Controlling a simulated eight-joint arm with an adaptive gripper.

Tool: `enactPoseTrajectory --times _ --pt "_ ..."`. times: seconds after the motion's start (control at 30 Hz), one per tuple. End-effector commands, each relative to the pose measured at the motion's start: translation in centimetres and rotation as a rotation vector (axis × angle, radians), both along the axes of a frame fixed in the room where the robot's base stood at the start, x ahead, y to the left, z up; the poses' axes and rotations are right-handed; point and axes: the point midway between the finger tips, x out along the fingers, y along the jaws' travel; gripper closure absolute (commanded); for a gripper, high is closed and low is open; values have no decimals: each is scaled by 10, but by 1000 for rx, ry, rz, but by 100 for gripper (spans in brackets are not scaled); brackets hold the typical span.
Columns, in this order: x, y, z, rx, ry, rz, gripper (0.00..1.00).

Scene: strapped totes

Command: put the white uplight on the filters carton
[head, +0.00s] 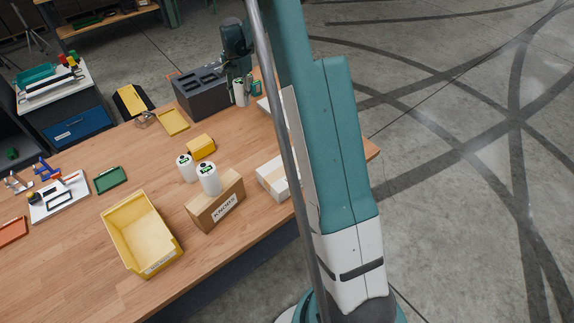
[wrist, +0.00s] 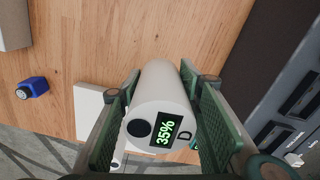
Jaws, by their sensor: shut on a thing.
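My gripper (head: 243,85) is at the far side of the bench, beside a dark slotted box. It is shut on a white cylinder, the likely white uplight (head: 239,97). In the wrist view the uplight (wrist: 165,98) sits between both green finger pads, with a lit "35%" display and a letter D on its end. Two similar white cylinders (head: 186,168) (head: 208,180) stand mid-bench. A brown carton (head: 203,218) in front of them reads "KNOBS". A pale carton (head: 271,178) lies to its right, partly behind my arm. I can read no filters label.
The dark slotted box (head: 199,95) stands left of my gripper. A yellow bin (head: 141,232), a yellow block (head: 201,147) and a green tray (head: 110,179) are on the bench (head: 75,270). A small blue object (wrist: 33,88) and a pale flat thing (wrist: 90,112) show in the wrist view.

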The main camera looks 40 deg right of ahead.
Motion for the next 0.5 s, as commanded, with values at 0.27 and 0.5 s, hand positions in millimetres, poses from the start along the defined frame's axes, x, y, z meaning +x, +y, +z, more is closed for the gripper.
enactPoseTrajectory --times 0.27,0.5 --pt "-60 -2 18 0 0 -12 88" --pt "-111 0 28 0 -1 -22 88"
